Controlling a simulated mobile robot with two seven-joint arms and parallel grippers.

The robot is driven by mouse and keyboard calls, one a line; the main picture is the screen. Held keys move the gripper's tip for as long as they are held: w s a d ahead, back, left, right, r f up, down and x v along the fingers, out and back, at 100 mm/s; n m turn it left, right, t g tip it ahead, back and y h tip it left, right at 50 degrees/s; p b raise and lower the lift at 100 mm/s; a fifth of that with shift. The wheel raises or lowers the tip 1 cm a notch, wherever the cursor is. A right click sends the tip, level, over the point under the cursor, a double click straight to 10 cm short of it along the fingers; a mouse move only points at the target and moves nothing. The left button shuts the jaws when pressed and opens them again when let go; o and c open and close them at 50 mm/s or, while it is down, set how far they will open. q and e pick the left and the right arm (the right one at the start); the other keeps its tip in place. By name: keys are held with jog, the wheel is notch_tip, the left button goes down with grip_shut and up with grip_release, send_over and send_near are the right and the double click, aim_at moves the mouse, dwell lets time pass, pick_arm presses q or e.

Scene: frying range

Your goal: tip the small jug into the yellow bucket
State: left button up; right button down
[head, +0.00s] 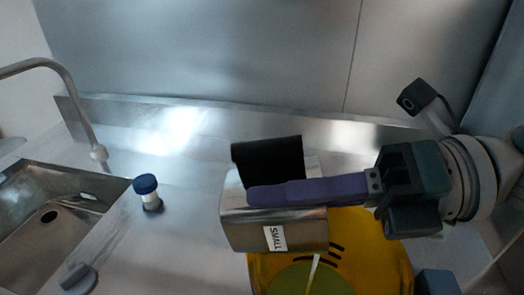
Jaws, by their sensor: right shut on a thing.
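The small jug (240,232) is a boxy steel vessel with a white label reading SMALL, turned sideways in the picture. It is held over the left part of the yellow bucket (388,255). A purple bar (310,190), apparently its handle, runs across the jug to my right gripper (372,186), which is shut on it. The bucket has dark marks and a green area (300,282) inside; its lower part is cut off. A thin pale streak runs below the jug over the green; I cannot tell whether it is liquid. My left gripper is not in view.
A black flap-like piece (268,158) stands behind the jug. A sink (45,210) with a curved tap (80,105) is at left. A blue-capped container (147,190) stands on the steel counter, with a grey knob (78,277) in front. The counter between sink and jug is mostly clear.

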jog(key=shift+s+d+r+t+y+b, duration=0.15)
jog(key=shift+d+y+b, duration=0.4)
jog(key=shift+b, duration=0.7)
jog(key=shift+w+d+r+t+y+b, duration=0.25)
jog(key=shift+y+b, duration=0.4)
jog(key=shift+b, duration=0.65)
jog(key=shift+s+d+r+g+y+b, duration=0.1)
jog(key=shift+s+d+y+b, duration=0.3)
jog(key=shift+b, duration=0.85)
jog(key=shift+d+r+t+y+b, duration=0.1)
jog(key=shift+d+t+y+b, duration=0.2)
jog(key=shift+d+y+b, duration=1.65)
jog(key=shift+a+r+h+b, duration=0.15)
jog(key=shift+a+h+b, duration=0.4)
jog(key=shift+b, duration=0.6)
jog(key=shift+a, duration=0.1)
